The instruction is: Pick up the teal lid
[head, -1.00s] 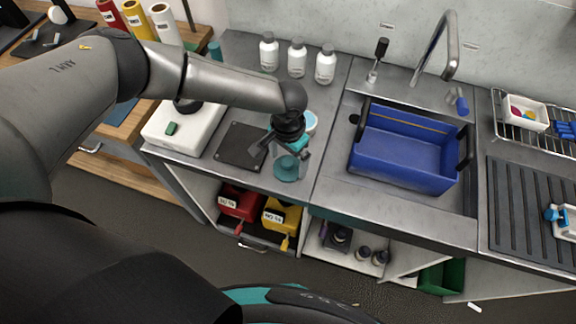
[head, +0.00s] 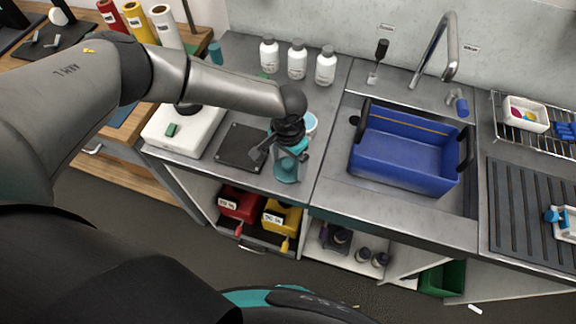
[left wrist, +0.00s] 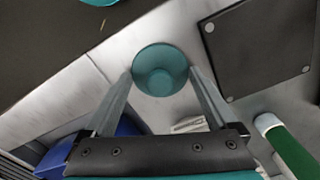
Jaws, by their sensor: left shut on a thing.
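The teal lid (head: 286,174) is round with a raised knob in the middle. In the head view it is at the front edge of the grey counter, partly hidden by my left gripper (head: 288,166). In the left wrist view the lid (left wrist: 160,60) lies between the two fingertips of my left gripper (left wrist: 160,76), one finger on each side. The gripper is shut on the lid. I cannot tell whether the lid still touches the counter. My right gripper is not in view.
A black square plate (head: 240,147) lies left of the gripper, and a white device (head: 183,128) farther left. White bottles (head: 297,60) stand at the back. A blue tub (head: 405,150) sits in the sink at right.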

